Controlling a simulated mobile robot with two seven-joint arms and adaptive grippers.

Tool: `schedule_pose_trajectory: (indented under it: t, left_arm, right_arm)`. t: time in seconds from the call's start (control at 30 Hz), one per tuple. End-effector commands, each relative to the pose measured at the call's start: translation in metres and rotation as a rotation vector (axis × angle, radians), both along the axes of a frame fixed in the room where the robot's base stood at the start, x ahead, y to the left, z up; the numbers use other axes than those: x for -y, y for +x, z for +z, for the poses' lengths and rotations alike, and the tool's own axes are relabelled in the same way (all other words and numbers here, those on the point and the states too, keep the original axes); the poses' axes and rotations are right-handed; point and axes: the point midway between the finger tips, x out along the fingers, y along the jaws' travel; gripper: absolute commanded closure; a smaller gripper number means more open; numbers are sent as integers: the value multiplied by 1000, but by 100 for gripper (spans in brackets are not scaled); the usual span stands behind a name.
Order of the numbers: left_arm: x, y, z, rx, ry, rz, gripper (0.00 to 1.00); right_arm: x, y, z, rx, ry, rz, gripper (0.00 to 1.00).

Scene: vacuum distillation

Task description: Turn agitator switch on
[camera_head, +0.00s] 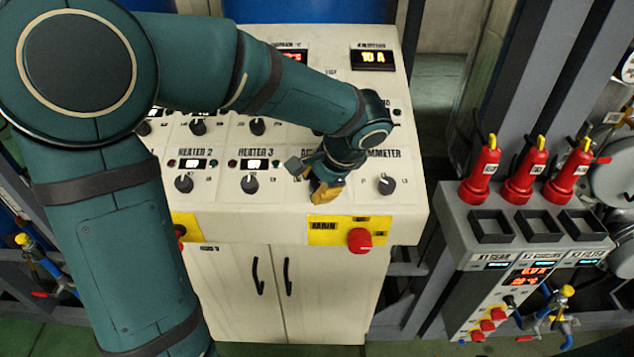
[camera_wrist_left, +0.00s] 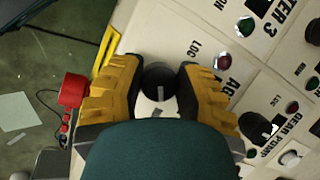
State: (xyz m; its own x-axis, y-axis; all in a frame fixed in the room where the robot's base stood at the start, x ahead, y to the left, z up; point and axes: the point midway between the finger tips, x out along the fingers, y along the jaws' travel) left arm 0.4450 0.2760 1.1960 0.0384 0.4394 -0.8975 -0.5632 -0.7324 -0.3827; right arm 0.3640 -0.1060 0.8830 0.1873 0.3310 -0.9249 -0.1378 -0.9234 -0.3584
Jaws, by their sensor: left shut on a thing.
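The agitator switch is a round black knob (camera_wrist_left: 158,82) on the sloping cream control panel (camera_head: 285,215). Its label, starting with "AG", shows partly in the left wrist view beside the knob. My left gripper (camera_head: 326,192) reaches down over the panel, between the HEATER 3 and AMMETER sections. Its yellow fingers stand on either side of the knob in the left wrist view (camera_wrist_left: 156,85) and are shut on it. In the head view the gripper hides the knob. The pointer's exact setting is hard to tell. My right gripper is in neither view.
Neighbouring knobs are the HEATER 3 knob (camera_head: 249,184) and the ammeter knob (camera_head: 385,185). A red main switch (camera_head: 360,240) on a yellow plate sits just below my gripper.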

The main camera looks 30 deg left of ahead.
Motion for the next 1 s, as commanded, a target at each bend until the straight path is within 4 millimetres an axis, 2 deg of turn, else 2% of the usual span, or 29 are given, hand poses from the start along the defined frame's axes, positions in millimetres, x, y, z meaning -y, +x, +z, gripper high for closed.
schedule_pose_trajectory:
  t: [0.53, 0.57, 0.6, 0.63, 1.0]
  left_arm:
    - [0, -1, -2, -10, 7, -24, 100]
    - [0, -1, -2, -10, 7, -24, 56]
    - [0, -1, -2, -9, 7, -23, 42]
    - [0, -1, -2, -9, 7, -23, 34]
    - [2, 0, 2, -4, 7, -23, 34]
  right_arm:
    - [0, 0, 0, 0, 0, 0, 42]
    - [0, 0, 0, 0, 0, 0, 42]
    - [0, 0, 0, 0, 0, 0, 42]
    - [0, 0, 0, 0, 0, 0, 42]
    - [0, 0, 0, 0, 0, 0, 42]
